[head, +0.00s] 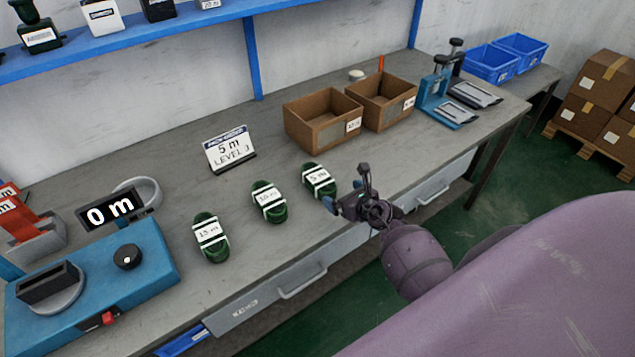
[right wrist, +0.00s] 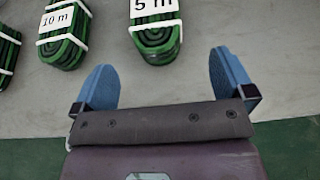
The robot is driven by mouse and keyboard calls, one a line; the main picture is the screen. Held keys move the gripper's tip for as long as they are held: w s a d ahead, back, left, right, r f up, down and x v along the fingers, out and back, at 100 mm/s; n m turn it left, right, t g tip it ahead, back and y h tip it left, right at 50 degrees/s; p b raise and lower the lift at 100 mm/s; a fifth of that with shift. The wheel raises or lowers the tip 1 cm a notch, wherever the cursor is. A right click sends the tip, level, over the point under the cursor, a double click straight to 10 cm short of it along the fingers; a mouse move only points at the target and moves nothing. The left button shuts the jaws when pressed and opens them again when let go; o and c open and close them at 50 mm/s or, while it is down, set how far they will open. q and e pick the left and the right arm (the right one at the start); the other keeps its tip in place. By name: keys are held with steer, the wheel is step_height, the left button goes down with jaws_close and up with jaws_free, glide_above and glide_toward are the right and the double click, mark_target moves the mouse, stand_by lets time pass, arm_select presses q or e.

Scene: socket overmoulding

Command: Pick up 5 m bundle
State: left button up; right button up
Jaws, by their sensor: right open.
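The 5 m bundle (head: 319,180) is a green coil with white bands and a "5 m" label, lying on the grey bench. It also shows at the top of the right wrist view (right wrist: 156,32). My right gripper (head: 350,196) is just to the right of it in the head view. In the right wrist view its blue fingers (right wrist: 165,82) are spread apart and empty, with the bundle beyond the fingertips, apart from them. My left gripper is not in view.
The 10 m bundle (head: 269,202) and 15 m bundle (head: 211,238) lie to the left in a row. A "5 m LEVEL J" sign (head: 230,150) stands behind. Two brown boxes (head: 322,130) stand further back. A blue device (head: 95,285) displaying "0 m" fills the left front.

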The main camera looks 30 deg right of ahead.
mark_target(331, 189)
steer(key=shift+x, duration=1.2)
steer(key=shift+w+a+f+b, duration=0.1)
steer(key=shift+w+b, duration=0.1)
steer(key=shift+w, duration=0.1)
steer(key=shift+w+a+f+b, duration=0.1)
steer(key=shift+w+f+b, duration=0.1)
steer(key=shift+w, duration=0.15)
steer(key=b+x, duration=0.1)
steer(key=x, duration=0.2)
steer(key=shift+w+a+f, duration=0.1)
steer(key=shift+w, duration=0.05)
steer(key=shift+w+f, duration=0.15)
steer(key=shift+w, duration=0.3)
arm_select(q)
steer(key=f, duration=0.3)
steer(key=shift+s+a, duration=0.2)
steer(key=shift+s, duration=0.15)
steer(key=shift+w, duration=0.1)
arm_select(e)
steer(key=shift+c, duration=0.3)
steer(key=c, duration=1)
